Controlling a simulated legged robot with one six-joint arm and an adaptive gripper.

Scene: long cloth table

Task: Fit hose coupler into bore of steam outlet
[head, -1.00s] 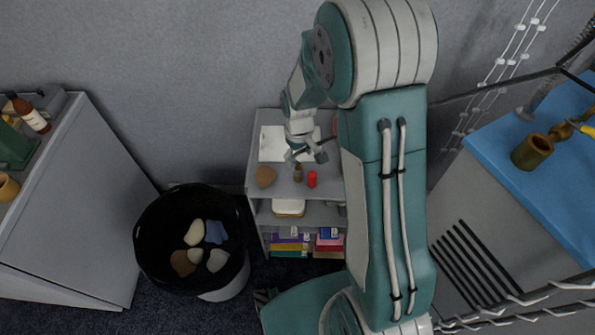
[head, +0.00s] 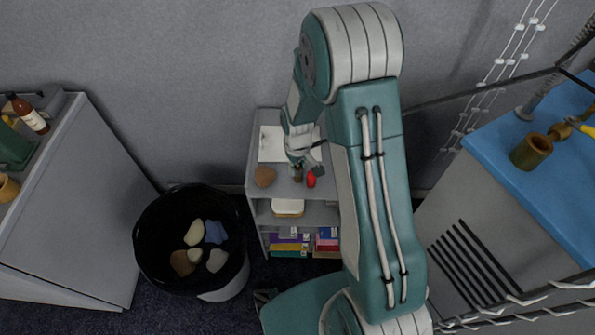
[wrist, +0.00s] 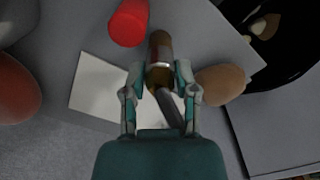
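A brown open-topped cylinder (head: 531,151), probably the steam outlet, is on the blue-topped machine at right.
A tan rounded object (wrist: 221,84) lies on the other side. White paper (wrist: 98,87) lies on the shelf top (head: 259,205). A black bin (head: 142,237) stands left of the shelf.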

